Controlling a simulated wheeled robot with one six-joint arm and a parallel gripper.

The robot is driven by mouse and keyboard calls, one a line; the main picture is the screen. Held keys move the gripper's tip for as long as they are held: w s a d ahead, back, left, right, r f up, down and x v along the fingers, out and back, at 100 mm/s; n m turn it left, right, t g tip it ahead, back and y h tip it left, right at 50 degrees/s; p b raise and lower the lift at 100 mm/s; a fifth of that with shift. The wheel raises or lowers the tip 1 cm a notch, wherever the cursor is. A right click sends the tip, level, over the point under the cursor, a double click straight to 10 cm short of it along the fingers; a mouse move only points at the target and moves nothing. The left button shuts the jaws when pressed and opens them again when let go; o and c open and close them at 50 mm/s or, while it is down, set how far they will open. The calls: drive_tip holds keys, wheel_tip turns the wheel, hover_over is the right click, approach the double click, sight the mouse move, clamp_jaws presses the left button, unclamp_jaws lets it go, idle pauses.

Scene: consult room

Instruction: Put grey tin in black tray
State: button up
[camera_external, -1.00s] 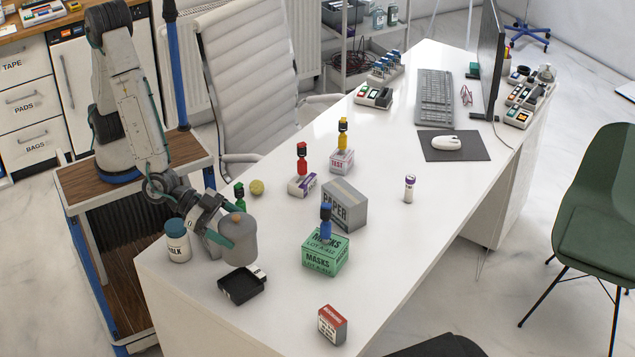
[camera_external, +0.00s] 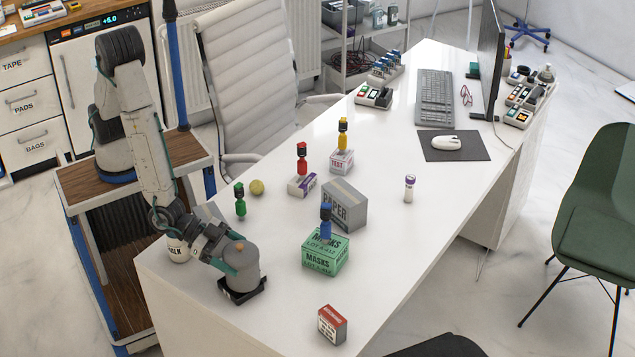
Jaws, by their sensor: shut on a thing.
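The grey tin (camera_external: 242,270) is a round canister with an orange-brown knob on its lid. It stands about upright at the black tray (camera_external: 262,289), inside or just over it; I cannot tell whether its bottom touches the tray floor. The tray is small, square and low, near the desk's front left edge, and the tin hides most of it. My gripper (camera_external: 226,258) is shut on the tin from its left side. The tin and the arm hide part of the fingers.
A white jar labelled MILK (camera_external: 178,250) stands close behind my wrist, partly hidden. The green MASKS box (camera_external: 326,256) is to the right. A red and white box (camera_external: 332,324) is nearer the front.

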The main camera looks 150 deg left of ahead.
sight(229, 249)
drive_tip(key=o, duration=1)
drive_tip(key=shift+f, duration=0.1)
drive_tip(key=shift+o, duration=0.2)
drive_tip(key=shift+r, duration=0.2)
drive_tip(key=shift+s+d+r, duration=0.9)
drive_tip(key=shift+s+r, duration=0.2)
drive_tip(key=shift+r, duration=0.05)
wheel_tip(229, 249, up, 5)
drive_tip(key=shift+r, duration=0.4)
drive_tip(key=shift+d+r, duration=0.15)
drive_tip(key=shift+r, duration=0.05)
drive_tip(key=s+d+r+m+g+h, duration=0.1)
drive_tip(key=s+d+r+m+h, duration=0.3)
drive_tip(key=s+d+r+h, duration=0.65)
drive_tip(key=s+r+m+g+y, duration=0.2)
drive_tip(key=s+g, duration=0.6)
drive_tip(key=s, duration=2)
drive_tip(key=shift+s+d+r+m, duration=0.15)
drive_tip(key=shift+d+r+m, duration=0.15)
drive_tip(key=shift+m, duration=0.5)
